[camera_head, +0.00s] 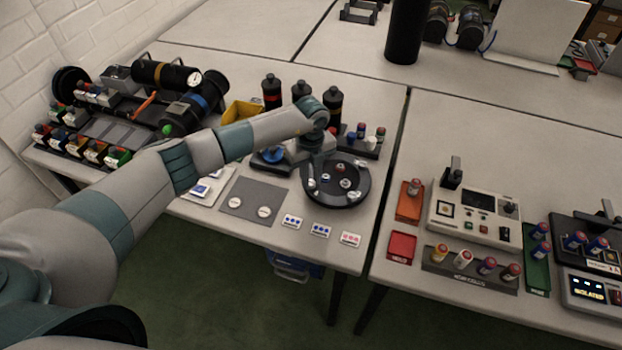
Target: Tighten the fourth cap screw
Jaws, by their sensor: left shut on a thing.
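My left arm reaches in from the left, across the left table. My left gripper (312,168) points down at the left side of a round black fixture (352,199). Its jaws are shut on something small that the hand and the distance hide. Several small light screw heads or fittings, such as one fitting (341,169), show on the fixture's top. I cannot tell which of them is the fourth cap screw. My right gripper is not in view.
A grey mat (240,204) with two round pieces lies left of the fixture, and small cards (321,231) lie in front. Dark bottles (271,90) and a yellow bin (241,112) stand behind. A device panel (470,214) stands on the right table.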

